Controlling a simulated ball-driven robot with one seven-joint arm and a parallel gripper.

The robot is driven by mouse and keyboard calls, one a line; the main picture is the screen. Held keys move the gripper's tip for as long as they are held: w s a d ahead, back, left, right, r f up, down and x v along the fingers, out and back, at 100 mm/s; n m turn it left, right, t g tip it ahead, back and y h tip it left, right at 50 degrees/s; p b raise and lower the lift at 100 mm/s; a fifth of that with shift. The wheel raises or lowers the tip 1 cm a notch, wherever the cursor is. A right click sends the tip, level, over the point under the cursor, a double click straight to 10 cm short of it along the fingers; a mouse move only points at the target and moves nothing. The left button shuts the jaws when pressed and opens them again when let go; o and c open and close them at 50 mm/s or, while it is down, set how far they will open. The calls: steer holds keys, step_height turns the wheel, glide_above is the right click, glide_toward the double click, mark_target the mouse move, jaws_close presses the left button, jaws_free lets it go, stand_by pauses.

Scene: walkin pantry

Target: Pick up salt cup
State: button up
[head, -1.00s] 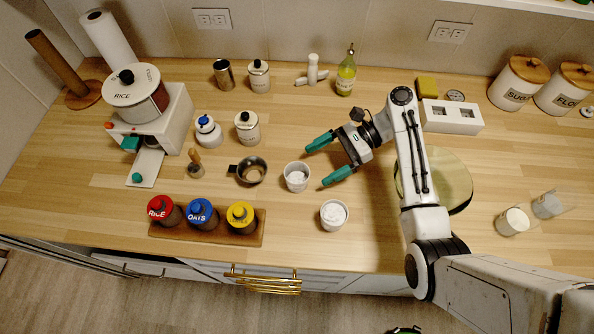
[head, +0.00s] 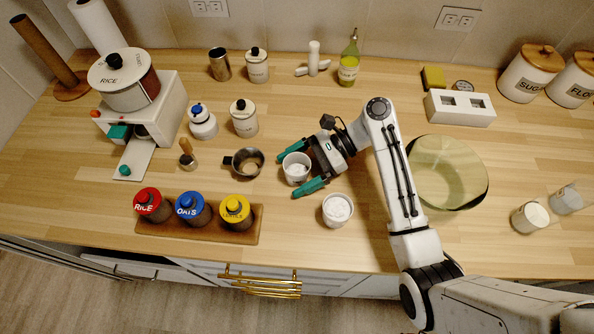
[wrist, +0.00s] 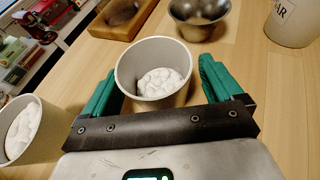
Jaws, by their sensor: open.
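Two small white cups with white contents stand on the wooden counter; I cannot read a label telling which holds salt. One cup (head: 296,172) stands between the green fingers of my gripper (head: 289,176), which is open with a finger on either side. In the wrist view this cup (wrist: 150,55) is upright, with lumpy white contents low inside; gaps seem to show beside the fingers (wrist: 157,80). The other cup (head: 338,211) stands apart, nearer the counter's front edge, and shows at the left of the wrist view (wrist: 24,130).
A metal pan (head: 245,163) stands just left of the gripped-around cup. A rack with red, blue and yellow-lidded jars (head: 165,232) lies front left. A round greenish glass disc (head: 447,172) is right of my arm. Lidded canisters (head: 244,118) stand behind.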

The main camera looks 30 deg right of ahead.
steer(key=c, duration=1.1)
steer(key=shift+o, duration=0.2)
steer(key=shift+r, duration=0.1)
